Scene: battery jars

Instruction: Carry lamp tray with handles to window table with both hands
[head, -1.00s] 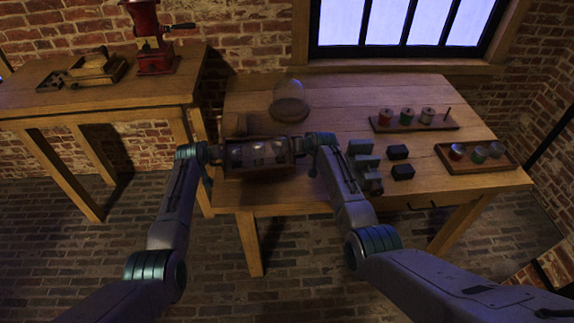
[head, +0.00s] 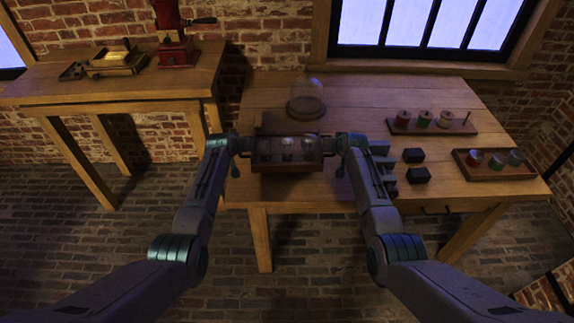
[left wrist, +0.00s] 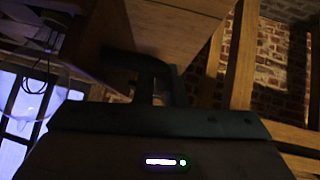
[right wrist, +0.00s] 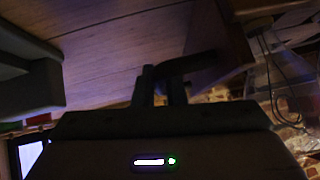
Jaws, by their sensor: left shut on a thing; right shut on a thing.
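The lamp tray (head: 287,166) is a dark wooden tray holding several clear glass lamps (head: 287,147). In the head view it is level, at the front left edge of the window table (head: 360,95); I cannot tell whether it touches the top. My left gripper (head: 244,146) is shut on its left handle, and my right gripper (head: 333,146) is shut on its right handle. The left wrist view shows the jaws closed around a dark curved handle (left wrist: 140,62). The right wrist view shows the other handle (right wrist: 185,64) between the jaws.
A glass dome (head: 307,98) stands behind the tray. A spool rack (head: 430,126) and a jar tray (head: 490,172) are further right. A side table (head: 120,90) with a red grinder (head: 178,50) stands left.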

